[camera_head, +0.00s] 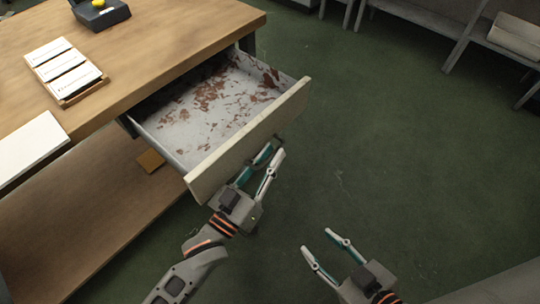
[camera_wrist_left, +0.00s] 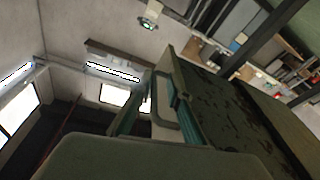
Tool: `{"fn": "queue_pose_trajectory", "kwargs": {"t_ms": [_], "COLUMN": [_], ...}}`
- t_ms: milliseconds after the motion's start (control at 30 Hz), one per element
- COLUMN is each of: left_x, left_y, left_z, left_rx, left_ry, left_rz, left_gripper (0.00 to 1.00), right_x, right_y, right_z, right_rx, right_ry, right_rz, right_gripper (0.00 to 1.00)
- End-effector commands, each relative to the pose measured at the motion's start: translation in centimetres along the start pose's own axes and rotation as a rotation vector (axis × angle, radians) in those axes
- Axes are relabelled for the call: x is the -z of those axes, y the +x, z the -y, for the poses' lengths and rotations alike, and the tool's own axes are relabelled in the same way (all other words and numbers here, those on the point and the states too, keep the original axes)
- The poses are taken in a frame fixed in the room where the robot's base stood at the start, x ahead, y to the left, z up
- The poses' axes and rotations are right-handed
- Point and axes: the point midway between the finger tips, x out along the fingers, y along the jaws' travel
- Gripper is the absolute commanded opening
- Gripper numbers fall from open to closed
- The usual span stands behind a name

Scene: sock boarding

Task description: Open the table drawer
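The table (camera_head: 150,40) has its drawer (camera_head: 215,115) pulled well out, with the pale, rust-stained inside showing. The drawer's dark loop handle (camera_head: 277,139) is on the front panel and also shows in the left wrist view (camera_wrist_left: 158,105). My left gripper (camera_head: 274,150) is at the handle with its fingers apart. In the left wrist view, one finger is between the handle bar and the panel, and the other is outside the bar with a visible gap. My right gripper (camera_head: 316,240) is open and empty, low over the floor, apart from the drawer.
On the tabletop are a tray of white cards (camera_head: 64,70), a white board (camera_head: 28,146) and a dark device (camera_head: 100,14) with a yellow knob. A lower shelf (camera_head: 85,210) lies under the table. Green floor (camera_head: 390,140) is clear to the right; shelving (camera_head: 440,15) stands behind.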

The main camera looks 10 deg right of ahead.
Motion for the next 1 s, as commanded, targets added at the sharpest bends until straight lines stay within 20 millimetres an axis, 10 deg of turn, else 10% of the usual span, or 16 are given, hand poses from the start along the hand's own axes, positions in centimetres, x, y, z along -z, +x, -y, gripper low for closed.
{"fn": "queue_pose_trajectory", "kwargs": {"t_ms": [33, 67, 1000], "left_x": [12.4, 2.7, -0.4], "left_y": [2.2, 1.0, -5.2], "left_z": [-4.1, -0.1, 0.4], "left_rx": [-0.079, -0.010, -0.001], "left_ry": [0.036, 0.029, 0.006], "left_rz": [-0.210, -0.035, -0.007], "left_gripper": [0.14, 0.14, 0.14], "right_x": [1.4, 1.4, 1.0], "right_y": [-0.1, -0.1, -0.1], "right_z": [-0.3, -0.3, -0.2], "right_rx": [-0.006, -0.005, -0.003], "right_ry": [-0.007, -0.007, -0.005], "right_rz": [-0.024, -0.023, -0.017], "right_gripper": [0.40, 0.40, 0.40]}}
